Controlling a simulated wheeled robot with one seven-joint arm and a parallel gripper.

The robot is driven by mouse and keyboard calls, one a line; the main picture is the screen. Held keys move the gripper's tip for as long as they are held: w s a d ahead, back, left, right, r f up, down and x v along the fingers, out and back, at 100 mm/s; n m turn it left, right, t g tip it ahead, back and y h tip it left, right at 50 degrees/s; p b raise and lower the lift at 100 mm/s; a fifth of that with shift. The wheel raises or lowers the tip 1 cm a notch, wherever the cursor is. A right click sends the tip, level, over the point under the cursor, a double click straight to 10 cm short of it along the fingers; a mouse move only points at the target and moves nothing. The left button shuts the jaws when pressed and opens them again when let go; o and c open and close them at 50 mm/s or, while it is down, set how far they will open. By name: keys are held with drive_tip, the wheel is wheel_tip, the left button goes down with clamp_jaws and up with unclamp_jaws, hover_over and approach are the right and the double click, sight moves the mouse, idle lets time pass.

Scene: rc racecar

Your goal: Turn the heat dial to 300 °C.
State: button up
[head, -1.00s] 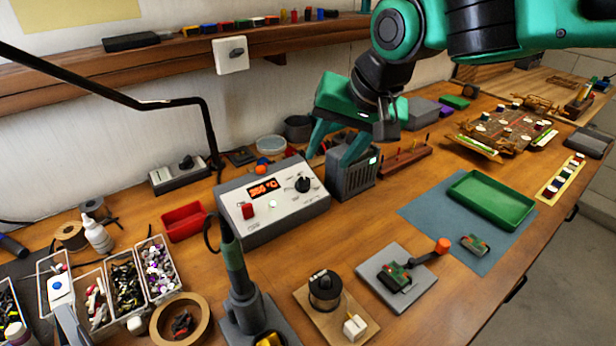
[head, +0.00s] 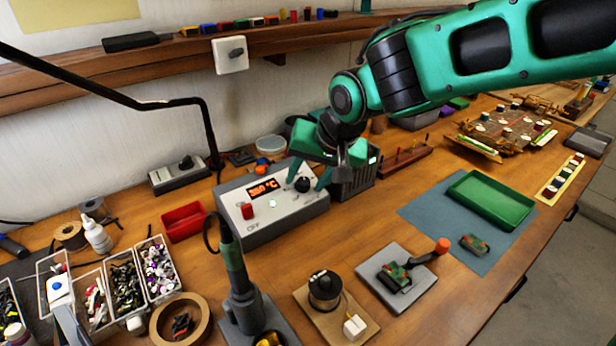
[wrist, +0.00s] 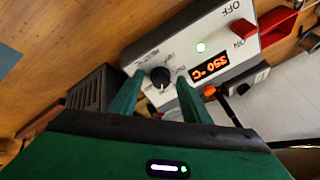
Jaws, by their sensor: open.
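The soldering station (head: 275,212) is a grey box with a light sloped front. Its orange display (head: 262,189) appears to read 350 °C, also in the wrist view (wrist: 210,68). The black heat dial (head: 303,185) sits right of the display. In the wrist view the dial (wrist: 160,77) shows between and just beyond the fingertips. My gripper (head: 308,178) is open, pointing down at the dial, with a green finger on either side of it. I cannot tell whether either finger touches it. The red power switch (head: 247,210) is left of the dial.
A dark vented box (head: 352,180) stands close right of the station. A red tray (head: 184,222) is at its left, and the soldering iron in its stand (head: 240,285) is in front. A black lamp arm (head: 208,130) rises behind.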

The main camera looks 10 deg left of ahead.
drive_tip(key=shift+c, duration=0.6)
drive_tip(key=c, duration=0.9)
drive_tip(key=shift+w+n, duration=0.1)
drive_tip(key=shift+n, duration=0.3)
drive_tip(key=n, duration=0.4)
drive_tip(key=shift+d, duration=0.1)
drive_tip(key=n+g, duration=0.1)
drive_tip(key=n, duration=0.4)
drive_tip(key=shift+w, duration=0.1)
drive_tip(key=shift+d, duration=0.1)
drive_tip(key=o, duration=1)
drive_tip(key=shift+n, duration=0.3)
